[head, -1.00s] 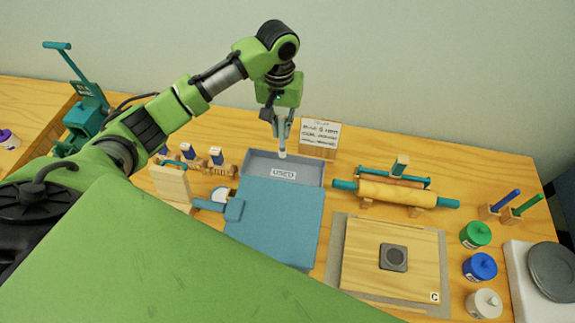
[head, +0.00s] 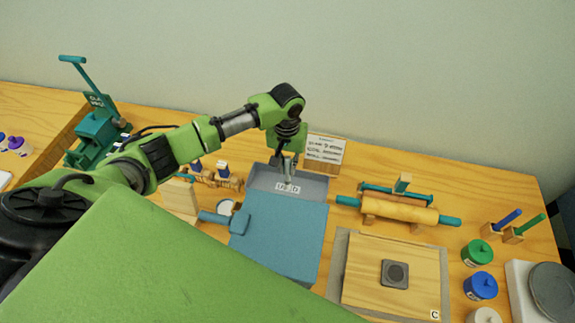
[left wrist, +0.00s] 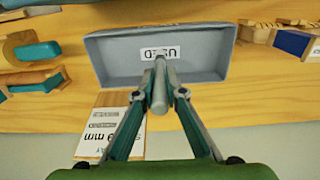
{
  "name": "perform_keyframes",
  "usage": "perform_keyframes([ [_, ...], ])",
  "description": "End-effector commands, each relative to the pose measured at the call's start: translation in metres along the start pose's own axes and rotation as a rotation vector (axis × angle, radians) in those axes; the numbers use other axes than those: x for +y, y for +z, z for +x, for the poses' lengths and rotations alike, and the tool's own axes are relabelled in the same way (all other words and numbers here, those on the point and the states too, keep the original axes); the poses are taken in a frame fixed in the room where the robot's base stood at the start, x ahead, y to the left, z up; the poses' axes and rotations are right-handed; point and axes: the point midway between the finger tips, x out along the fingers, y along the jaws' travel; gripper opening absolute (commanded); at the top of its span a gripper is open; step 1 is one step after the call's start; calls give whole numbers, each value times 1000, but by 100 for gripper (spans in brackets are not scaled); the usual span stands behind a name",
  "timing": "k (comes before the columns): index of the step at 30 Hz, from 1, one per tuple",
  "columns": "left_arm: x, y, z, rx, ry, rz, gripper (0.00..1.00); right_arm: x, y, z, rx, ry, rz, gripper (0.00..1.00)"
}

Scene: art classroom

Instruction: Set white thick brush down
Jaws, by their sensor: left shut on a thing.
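My left gripper (head: 287,168) points down over the grey tray labelled USED (head: 316,186) and is shut on the white thick brush (left wrist: 159,88). In the left wrist view the brush shows as a pale rod between the two fingertips of my left gripper (left wrist: 159,92). Its far end overlaps the open tray (left wrist: 103,62) near the label. I cannot tell whether the brush touches the tray floor. Nothing else shows in the tray. My right gripper is out of view.
A blue slab (head: 285,235) lies right in front of the tray. A sign card (head: 325,150) stands behind it. A rolling pin (head: 400,211) lies to the right, and small wooden-handled tools (head: 222,175) to the left.

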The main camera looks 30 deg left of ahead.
Motion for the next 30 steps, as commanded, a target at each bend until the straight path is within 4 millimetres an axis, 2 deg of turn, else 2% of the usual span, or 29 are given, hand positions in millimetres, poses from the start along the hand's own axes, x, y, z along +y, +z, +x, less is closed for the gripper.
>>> perform_keyframes([
  [2, 0, 0, 2, -1, 0, -1, 0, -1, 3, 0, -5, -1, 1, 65],
  [3, 0, 0, 3, 0, 0, -1, 14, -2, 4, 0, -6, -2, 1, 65],
  [5, 0, 0, 2, 0, 0, -1, 28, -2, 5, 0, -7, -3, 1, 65],
  [15, 0, 0, 2, 0, 0, 0, 28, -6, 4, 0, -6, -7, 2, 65],
  [19, 1, 0, -7, 1, 2, 1, 28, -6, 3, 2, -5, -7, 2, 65],
  [23, 0, -1, -30, 4, 2, 1, 28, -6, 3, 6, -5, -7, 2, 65],
  [30, 1, -1, -82, 4, 3, 1, 28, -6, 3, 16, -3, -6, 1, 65],
])
